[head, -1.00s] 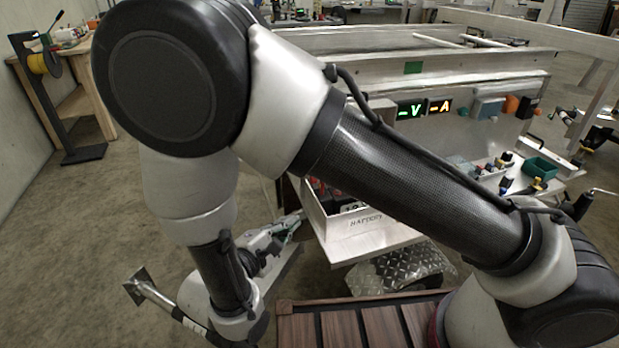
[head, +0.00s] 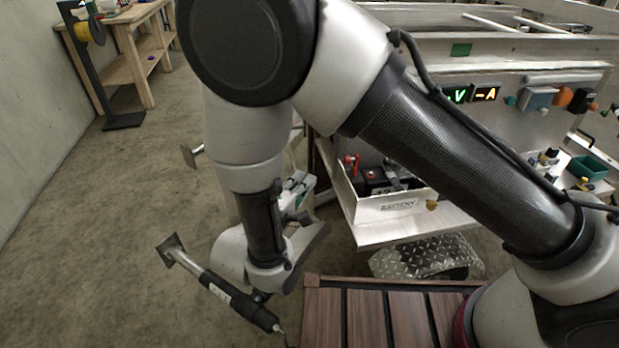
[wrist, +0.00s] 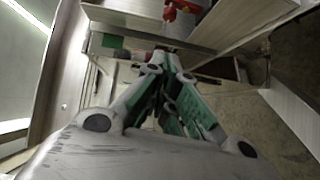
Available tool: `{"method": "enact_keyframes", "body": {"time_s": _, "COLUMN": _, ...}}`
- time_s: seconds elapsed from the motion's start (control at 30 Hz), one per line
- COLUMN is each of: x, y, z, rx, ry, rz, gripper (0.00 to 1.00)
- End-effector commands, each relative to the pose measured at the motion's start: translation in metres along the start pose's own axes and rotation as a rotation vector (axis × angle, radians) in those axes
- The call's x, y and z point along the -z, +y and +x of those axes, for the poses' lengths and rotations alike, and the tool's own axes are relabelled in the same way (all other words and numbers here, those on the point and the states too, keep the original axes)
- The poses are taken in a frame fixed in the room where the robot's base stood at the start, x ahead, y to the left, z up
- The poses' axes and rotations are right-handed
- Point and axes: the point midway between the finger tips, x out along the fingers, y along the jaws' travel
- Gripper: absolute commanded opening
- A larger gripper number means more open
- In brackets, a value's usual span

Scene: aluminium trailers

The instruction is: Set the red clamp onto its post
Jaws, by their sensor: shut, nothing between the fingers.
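A red clamp (head: 350,164) shows at the left inner side of the metal box labelled BATTERY (head: 398,208) in the head view. A black battery (head: 377,186) sits inside the box; a smaller red spot on its top may be the post's marking, too small to tell. In the wrist view a red part (wrist: 182,8), likely the clamp, shows at the top edge, beyond my fingertips and apart from them. My gripper (wrist: 166,62) is shut and empty. In the head view my gripper (head: 300,184) is left of the box, partly hidden by my arm.
The box stands on a metal shelf (head: 400,235) of the aluminium trailer. Lit V and A displays (head: 470,94) are on the panel behind. A green bin (head: 588,168) and small parts lie at the right. A wooden workbench (head: 135,50) stands far left. The floor at left is open.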

Motion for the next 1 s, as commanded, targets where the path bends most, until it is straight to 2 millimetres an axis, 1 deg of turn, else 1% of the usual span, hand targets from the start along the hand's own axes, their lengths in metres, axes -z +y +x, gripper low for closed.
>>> {"method": "enact_keyframes", "body": {"time_s": 0.03, "x": -0.002, "y": 0.000, "z": 0.011, "rx": 0.000, "ry": -0.007, "rz": -0.001, "gripper": 0.00}}
{"method": "enact_keyframes", "body": {"time_s": 0.2, "x": -0.002, "y": 0.000, "z": 0.049, "rx": -0.001, "ry": -0.008, "rz": -0.002, "gripper": 0.00}}
{"method": "enact_keyframes", "body": {"time_s": 0.37, "x": -0.002, "y": 0.000, "z": 0.082, "rx": 0.000, "ry": -0.007, "rz": -0.002, "gripper": 0.00}}
{"method": "enact_keyframes", "body": {"time_s": 0.4, "x": -0.007, "y": 0.000, "z": 0.086, "rx": 0.000, "ry": -0.005, "rz": -0.004, "gripper": 0.00}}
{"method": "enact_keyframes", "body": {"time_s": 0.5, "x": -0.017, "y": 0.000, "z": 0.095, "rx": 0.000, "ry": -0.003, "rz": -0.004, "gripper": 0.00}}
{"method": "enact_keyframes", "body": {"time_s": 0.63, "x": -0.025, "y": 0.000, "z": 0.104, "rx": 0.000, "ry": -0.002, "rz": -0.002, "gripper": 0.00}}
{"method": "enact_keyframes", "body": {"time_s": 0.8, "x": -0.029, "y": 0.000, "z": 0.107, "rx": 0.001, "ry": -0.002, "rz": -0.002, "gripper": 0.00}}
{"method": "enact_keyframes", "body": {"time_s": 1.0, "x": -0.029, "y": 0.000, "z": 0.107, "rx": 0.000, "ry": -0.001, "rz": -0.001, "gripper": 0.00}}
